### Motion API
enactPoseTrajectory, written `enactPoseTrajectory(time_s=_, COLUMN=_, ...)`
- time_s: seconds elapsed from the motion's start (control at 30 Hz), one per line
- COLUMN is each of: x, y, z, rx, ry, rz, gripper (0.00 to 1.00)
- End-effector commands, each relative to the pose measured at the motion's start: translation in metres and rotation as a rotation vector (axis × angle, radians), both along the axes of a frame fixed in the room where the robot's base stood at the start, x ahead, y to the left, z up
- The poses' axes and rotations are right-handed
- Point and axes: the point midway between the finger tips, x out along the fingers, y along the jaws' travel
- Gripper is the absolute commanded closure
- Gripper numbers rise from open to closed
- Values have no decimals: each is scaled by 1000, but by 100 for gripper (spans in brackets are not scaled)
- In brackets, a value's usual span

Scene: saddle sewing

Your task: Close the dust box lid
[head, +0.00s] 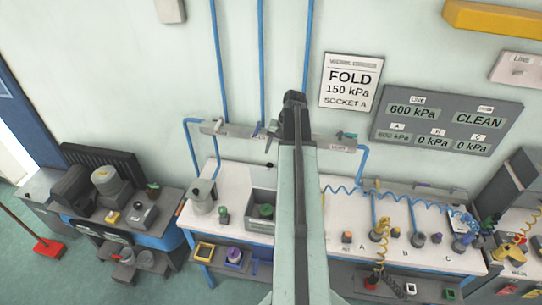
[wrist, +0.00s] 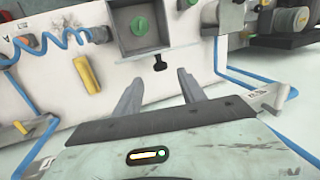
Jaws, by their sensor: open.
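A grey open-topped box (head: 262,225) stands on the white bench, just left of my arm, with a green round object inside. I take it to be the dust box, though no label on it is readable. It also shows at the top of the wrist view (wrist: 122,42), with its top uncovered. I cannot make out a separate lid. A small black T-shaped piece (wrist: 160,63) lies on the bench beside it. My gripper (wrist: 159,90) is open and empty, its two fingers apart and pointing towards the box without touching it. My arm hides part of the bench in the head view.
Blue pipes and a rail (head: 225,130) run along the wall behind. A coiled blue hose (head: 350,189) and sockets lie to the right.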

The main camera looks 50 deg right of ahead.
Motion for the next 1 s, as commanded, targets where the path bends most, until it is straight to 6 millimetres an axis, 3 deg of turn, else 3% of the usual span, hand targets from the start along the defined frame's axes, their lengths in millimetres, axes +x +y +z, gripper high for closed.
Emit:
enactPoseTrajectory(time_s=0.27, x=3, y=3, z=-19, rx=0, ry=0, rz=2, gripper=52)
enactPoseTrajectory(time_s=0.6, x=15, y=11, z=-74, rx=-1, ry=1, rz=4, gripper=52)
enactPoseTrajectory(time_s=0.93, x=18, y=14, z=-76, rx=-1, ry=1, rz=4, gripper=52)
enactPoseTrajectory(time_s=1.0, x=18, y=14, z=-76, rx=-1, ry=1, rz=5, gripper=68)
